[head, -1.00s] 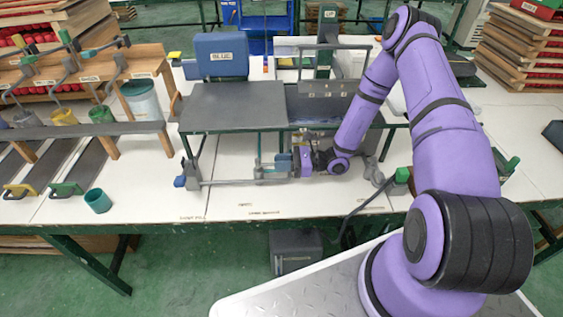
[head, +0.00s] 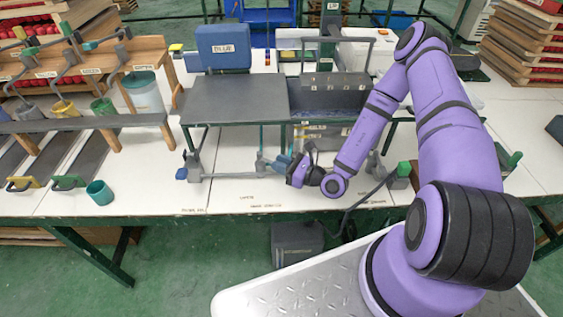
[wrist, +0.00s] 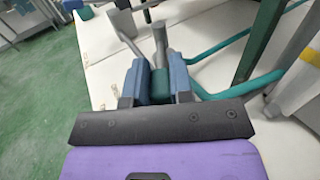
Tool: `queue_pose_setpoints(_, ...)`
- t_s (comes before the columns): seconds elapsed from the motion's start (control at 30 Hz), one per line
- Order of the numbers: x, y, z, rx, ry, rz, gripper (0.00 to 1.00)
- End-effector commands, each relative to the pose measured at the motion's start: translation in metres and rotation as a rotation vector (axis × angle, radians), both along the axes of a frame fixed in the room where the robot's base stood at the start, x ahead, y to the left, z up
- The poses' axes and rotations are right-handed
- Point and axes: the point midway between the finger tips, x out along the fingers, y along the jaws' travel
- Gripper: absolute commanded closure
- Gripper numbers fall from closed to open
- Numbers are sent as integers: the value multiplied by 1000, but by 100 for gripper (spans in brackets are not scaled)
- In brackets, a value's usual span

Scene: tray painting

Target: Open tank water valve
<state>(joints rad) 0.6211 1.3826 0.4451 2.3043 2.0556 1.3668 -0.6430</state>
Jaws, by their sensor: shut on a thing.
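My gripper (head: 277,163) is low over the white table, in front of the grey-topped tank bench. In the wrist view its two blue fingers (wrist: 156,82) are shut on a dark green handle (wrist: 160,86). A grey upright piece (wrist: 160,42) and a grey lever (wrist: 126,22) stand just beyond the fingers. In the head view a grey pipe fitting (head: 261,164) is at the fingertips, with a grey bar running left to a blue-knobbed fitting (head: 182,173). The fingers hide most of the held handle, and its link to the fitting is unclear.
The tank bench (head: 235,97) with dark green legs stands close behind my gripper. Teal hoses (wrist: 222,45) pass beside the fingers. A green-knobbed fitting (head: 404,169) is to the right. A teal cup (head: 99,193) stands far left. The table's front strip is largely clear.

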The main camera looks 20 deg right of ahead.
Motion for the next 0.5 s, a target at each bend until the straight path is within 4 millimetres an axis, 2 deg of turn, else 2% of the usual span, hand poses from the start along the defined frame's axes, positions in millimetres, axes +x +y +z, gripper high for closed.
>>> queue_pose_setpoints(0.4, -1, 0, -1, -1, 3, -9, 100)
queue_pose_setpoints(0.43, -1, 0, -1, -1, 3, -9, 74)
queue_pose_setpoints(0.5, -1, 0, -1, -1, 3, -9, 58)
